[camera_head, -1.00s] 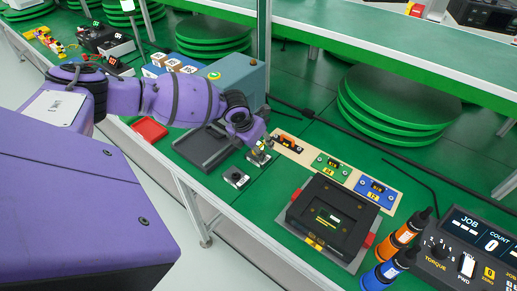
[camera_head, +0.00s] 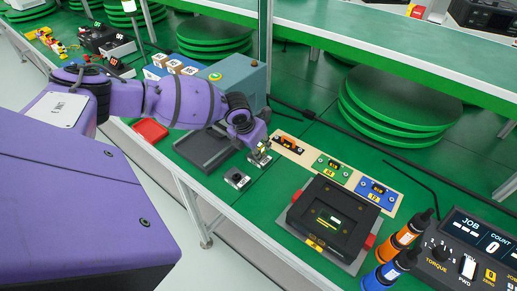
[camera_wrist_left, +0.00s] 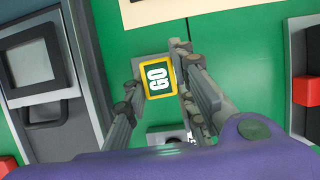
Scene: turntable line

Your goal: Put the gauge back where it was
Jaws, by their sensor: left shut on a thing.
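The gauge (camera_wrist_left: 158,79) carries a yellow-framed green label reading GO, seen from above in the left wrist view. My left gripper (camera_wrist_left: 160,88) is shut on it, with a finger on each side. In the head view, the left gripper (camera_head: 261,153) is low over the green table, between a grey tray and a tan board. A grey piece shows around the gauge. I cannot tell whether the gauge touches it or the table. A small grey block with a dark round top (camera_head: 237,178) stands just nearer the front edge. My right gripper is not in view.
The dark grey tray (camera_head: 197,153) lies to the left. The tan board (camera_head: 312,155) holds orange, green and blue pieces to the right. A black fixture with red clamps (camera_head: 330,216) stands in front of the board. Two screwdrivers (camera_head: 393,247) stand at right.

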